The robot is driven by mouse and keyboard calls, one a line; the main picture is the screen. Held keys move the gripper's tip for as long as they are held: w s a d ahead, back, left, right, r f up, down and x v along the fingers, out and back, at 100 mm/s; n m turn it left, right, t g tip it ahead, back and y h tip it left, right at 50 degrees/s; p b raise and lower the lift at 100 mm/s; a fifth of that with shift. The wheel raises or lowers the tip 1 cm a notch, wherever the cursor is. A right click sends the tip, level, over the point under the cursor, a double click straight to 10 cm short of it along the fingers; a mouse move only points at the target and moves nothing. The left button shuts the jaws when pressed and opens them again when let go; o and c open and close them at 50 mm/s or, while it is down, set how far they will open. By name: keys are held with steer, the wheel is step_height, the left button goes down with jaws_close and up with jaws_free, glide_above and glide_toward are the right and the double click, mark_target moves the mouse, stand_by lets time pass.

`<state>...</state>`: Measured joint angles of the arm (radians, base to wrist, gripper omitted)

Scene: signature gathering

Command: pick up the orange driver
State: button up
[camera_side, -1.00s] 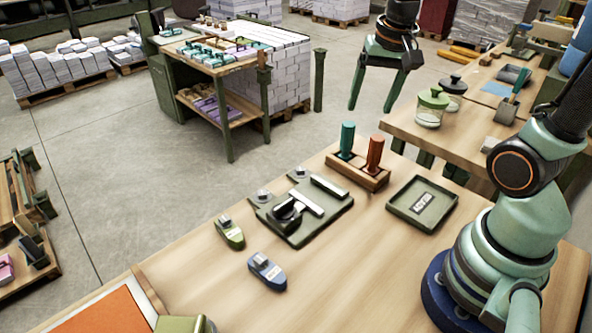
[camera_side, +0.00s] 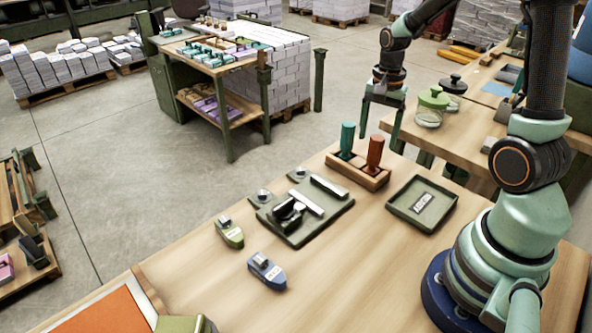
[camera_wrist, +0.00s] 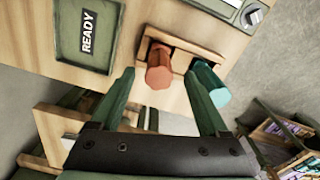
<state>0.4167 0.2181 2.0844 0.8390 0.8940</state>
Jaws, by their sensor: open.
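The orange driver (camera_side: 375,154) stands upright in the right slot of a wooden rack (camera_side: 357,177) on the workbench. A teal driver (camera_side: 347,139) stands in the left slot. My gripper (camera_side: 381,138) is open and empty, with its fingers pointing down close above or behind the rack in the side view. In the wrist view the fingers (camera_wrist: 162,80) are spread, and the orange driver (camera_wrist: 160,68) shows between them. The teal driver (camera_wrist: 210,80) lies by the right finger there, partly hidden by it.
A green tray (camera_side: 449,222) marked READY stands right of the rack. A green fixture plate (camera_side: 335,222) with metal parts lies to its left. A green device (camera_side: 229,233) and a blue one (camera_side: 267,271) sit in front. Jars (camera_side: 431,108) stand on the bench behind.

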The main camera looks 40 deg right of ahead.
mark_target(375, 151)
steer(key=shift+s+f, duration=0.1)
steer(key=shift+f, duration=2.55)
jaws_close()
